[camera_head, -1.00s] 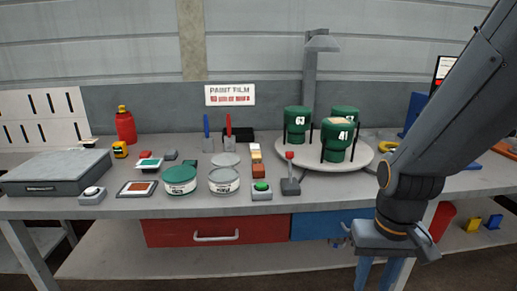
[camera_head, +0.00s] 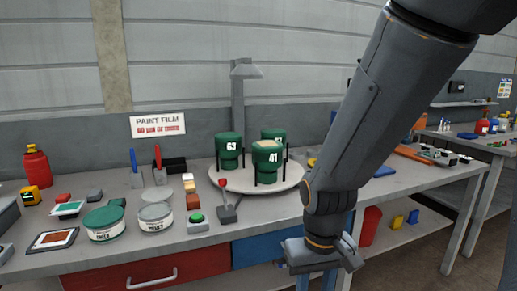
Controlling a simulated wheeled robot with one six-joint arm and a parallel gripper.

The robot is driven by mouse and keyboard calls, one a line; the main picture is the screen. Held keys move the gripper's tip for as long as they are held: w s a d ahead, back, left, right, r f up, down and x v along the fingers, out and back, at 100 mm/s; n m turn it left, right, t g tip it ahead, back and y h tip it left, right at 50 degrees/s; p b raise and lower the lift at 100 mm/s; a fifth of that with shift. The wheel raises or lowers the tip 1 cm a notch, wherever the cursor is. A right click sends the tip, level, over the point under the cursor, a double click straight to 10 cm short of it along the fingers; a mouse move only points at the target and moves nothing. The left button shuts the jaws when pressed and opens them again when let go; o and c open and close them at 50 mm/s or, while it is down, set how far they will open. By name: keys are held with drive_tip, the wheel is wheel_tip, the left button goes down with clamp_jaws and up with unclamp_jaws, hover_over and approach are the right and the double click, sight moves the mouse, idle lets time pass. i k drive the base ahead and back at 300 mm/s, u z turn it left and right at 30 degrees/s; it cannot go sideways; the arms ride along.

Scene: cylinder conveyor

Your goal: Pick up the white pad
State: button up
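A small pale block (camera_head: 187,177), which looks like the white pad, lies on the bench at the back of a short row of small blocks. A yellowish block (camera_head: 189,186) and a red-brown block (camera_head: 193,201) are in front of it. My gripper (camera_head: 320,262) hangs in front of the bench's front edge, to the right of and nearer than the pad, clear of it. Its fingertips are not clear, so I cannot tell if it is open. I see nothing held in it.
A round turntable (camera_head: 222,183) with green numbered cans stands right of the blocks. Left of them are a grey tin (camera_head: 156,218), a green-lidded tin (camera_head: 104,224) and a blue and a red upright tool. A green button box (camera_head: 198,223) and a red-knobbed lever (camera_head: 227,206) are in front.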

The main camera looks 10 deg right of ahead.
sight(187, 177)
drive_tip(key=u, duration=0.35)
drive_tip(key=i, duration=1.65)
